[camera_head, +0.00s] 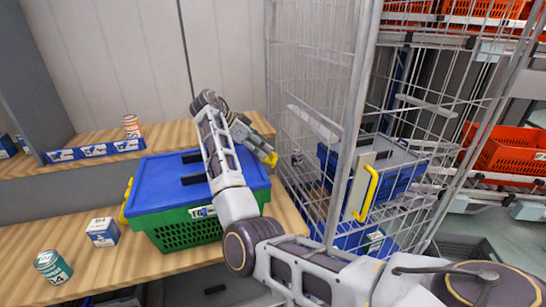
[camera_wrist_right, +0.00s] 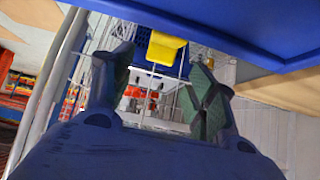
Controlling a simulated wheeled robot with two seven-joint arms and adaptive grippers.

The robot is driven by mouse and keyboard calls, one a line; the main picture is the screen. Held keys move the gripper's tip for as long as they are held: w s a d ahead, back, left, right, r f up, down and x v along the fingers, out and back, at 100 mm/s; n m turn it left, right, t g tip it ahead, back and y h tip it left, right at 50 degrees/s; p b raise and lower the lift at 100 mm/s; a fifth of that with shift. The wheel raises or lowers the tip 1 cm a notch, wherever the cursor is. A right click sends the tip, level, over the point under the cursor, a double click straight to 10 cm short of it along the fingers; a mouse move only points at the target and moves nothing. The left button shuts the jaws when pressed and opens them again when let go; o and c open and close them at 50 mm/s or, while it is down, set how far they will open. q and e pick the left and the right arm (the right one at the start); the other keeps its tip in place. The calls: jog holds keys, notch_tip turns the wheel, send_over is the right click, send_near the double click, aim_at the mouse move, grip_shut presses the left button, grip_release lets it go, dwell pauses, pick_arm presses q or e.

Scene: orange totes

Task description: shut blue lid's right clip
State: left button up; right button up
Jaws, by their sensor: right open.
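A green crate (camera_head: 180,236) with a blue lid (camera_head: 160,178) on it stands on the wooden shelf. Its right yellow clip (camera_head: 270,158) is at the right edge of the lid. In the right wrist view the yellow clip (camera_wrist_right: 165,48) shows at the lid's blue edge (camera_wrist_right: 240,25), ahead of the space between the fingers. My right gripper (camera_head: 255,141) is at that edge, its arm crossing over the lid. Its fingers (camera_wrist_right: 163,82) are apart with nothing between them; contact with the clip cannot be told. A left yellow clip (camera_head: 126,200) shows too. My left gripper is not in view.
A wire cage (camera_head: 315,120) stands close on the right, with a yellow handle (camera_head: 367,193) and blue crates (camera_head: 385,172) inside. Orange totes (camera_head: 510,150) are at the far right.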

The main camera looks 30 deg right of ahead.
aim_at(272, 154)
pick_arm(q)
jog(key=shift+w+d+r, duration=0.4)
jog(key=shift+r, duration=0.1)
pick_arm(e)
jog(key=shift+x, duration=3.2)
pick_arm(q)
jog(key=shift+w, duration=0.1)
pick_arm(e)
jog(key=c, duration=1)
jog(key=shift+c, duration=0.2)
